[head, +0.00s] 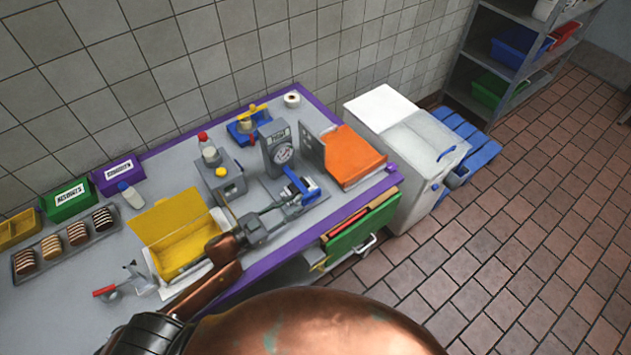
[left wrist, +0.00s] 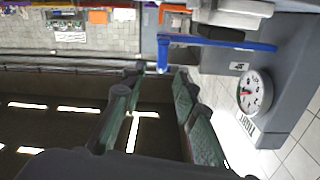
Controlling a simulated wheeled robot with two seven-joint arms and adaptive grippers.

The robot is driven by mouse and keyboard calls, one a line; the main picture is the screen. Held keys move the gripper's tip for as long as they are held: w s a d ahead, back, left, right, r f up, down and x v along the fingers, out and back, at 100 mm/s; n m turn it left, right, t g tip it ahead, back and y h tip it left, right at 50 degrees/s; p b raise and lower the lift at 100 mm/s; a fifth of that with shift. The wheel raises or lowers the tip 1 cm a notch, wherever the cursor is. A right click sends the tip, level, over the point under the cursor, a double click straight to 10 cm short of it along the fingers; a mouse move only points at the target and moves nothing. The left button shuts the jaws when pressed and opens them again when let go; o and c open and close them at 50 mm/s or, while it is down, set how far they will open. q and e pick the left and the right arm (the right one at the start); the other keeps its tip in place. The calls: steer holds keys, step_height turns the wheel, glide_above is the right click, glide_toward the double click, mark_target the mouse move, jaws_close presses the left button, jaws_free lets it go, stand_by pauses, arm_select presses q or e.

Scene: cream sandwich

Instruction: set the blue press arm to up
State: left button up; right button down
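The blue press arm (head: 297,182) is on the grey press beside a round dial gauge (head: 283,153) in the head view. In the left wrist view the blue arm (left wrist: 218,43) is a long bar, its bent end just beyond my fingertips. The dial (left wrist: 252,92) shows to its right. My left gripper (head: 303,197) is at the blue arm in the head view. In the left wrist view my left gripper (left wrist: 158,74) has its fingers apart with nothing held between them. I cannot tell whether a finger touches the arm. My right gripper is not in view.
A grey box with a yellow button (head: 221,172) and an open yellow box (head: 175,235) are to the left. A blue-based device with a yellow lever (head: 252,113) is behind. The purple table edge (head: 262,271) runs in front.

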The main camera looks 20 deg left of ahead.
mark_target(307, 196)
arm_select(q)
steer(key=x, duration=0.8)
steer(key=shift+w+p, duration=0.1)
steer(key=shift+p, duration=0.2)
jaws_close()
stand_by(0.4)
